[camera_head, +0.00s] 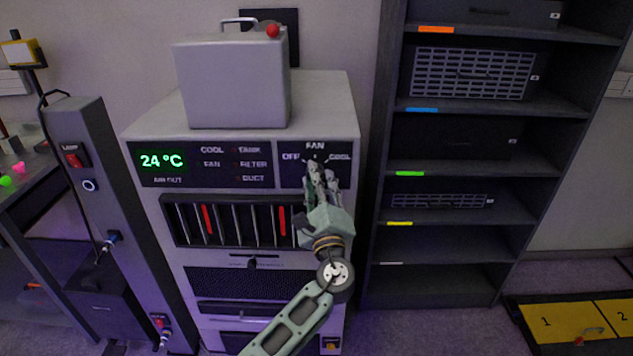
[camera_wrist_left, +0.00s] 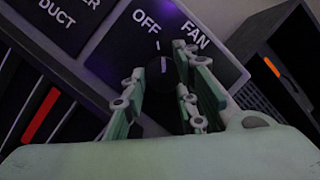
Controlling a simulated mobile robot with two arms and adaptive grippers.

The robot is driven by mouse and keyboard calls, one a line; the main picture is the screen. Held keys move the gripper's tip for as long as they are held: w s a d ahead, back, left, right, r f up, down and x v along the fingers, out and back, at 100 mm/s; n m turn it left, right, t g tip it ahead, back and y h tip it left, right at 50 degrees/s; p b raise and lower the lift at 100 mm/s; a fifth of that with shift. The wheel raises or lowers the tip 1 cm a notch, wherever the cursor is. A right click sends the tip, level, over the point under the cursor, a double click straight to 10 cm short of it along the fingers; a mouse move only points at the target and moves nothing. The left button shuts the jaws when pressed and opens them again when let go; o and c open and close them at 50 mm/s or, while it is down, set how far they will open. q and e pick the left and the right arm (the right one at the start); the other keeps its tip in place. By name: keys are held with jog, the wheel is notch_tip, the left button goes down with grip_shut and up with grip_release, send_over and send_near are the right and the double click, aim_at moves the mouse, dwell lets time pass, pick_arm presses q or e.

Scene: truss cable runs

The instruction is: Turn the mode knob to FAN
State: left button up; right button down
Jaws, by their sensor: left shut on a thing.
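The mode knob is on the dark panel (camera_head: 290,177) at the upper right of the grey unit, with labels OFF on the left, FAN on top and COOL on the right. My left gripper (camera_head: 318,170) reaches up to it from below and hides most of it in the head view. In the left wrist view, the fingers (camera_wrist_left: 160,95) are shut on the dark mode knob (camera_wrist_left: 163,72), one on each side. A short pale line shows at the knob, near the OFF and FAN labels; its exact setting is hard to tell. My right gripper is not in view.
A grey case (camera_head: 232,82) stands on top. A dark shelf rack (camera_head: 455,262) is close on the right, and a dark post (camera_head: 95,190) stands on the left.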

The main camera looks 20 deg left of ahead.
pick_arm(q)
jog(key=shift+s+a+f+m+t+h+p, duration=0.1)
jog(key=shift+a+m+t+h+p, duration=0.35)
jog(key=shift+m, duration=1.3)
jog(key=shift+w+d+f+m+t+h+p, duration=0.15)
jog(key=shift+m+h+p, duration=0.6)
jog(key=shift+m, duration=1.05)
jog(key=shift+s+a+m+t+h+p, duration=0.25)
jog(key=shift+m+h, duration=0.55)
jog(key=shift+m, duration=0.95)
jog(key=shift+w, duration=0.1)
jog(key=o, duration=1)
jog(key=shift+a+r, duration=0.1)
jog(key=shift+a, duration=0.1)
jog(key=shift+d+t, duration=0.15)
jog(key=shift+t, duration=0.1)
jog(key=v, duration=1.2)
jog(key=shift+r, duration=0.15)
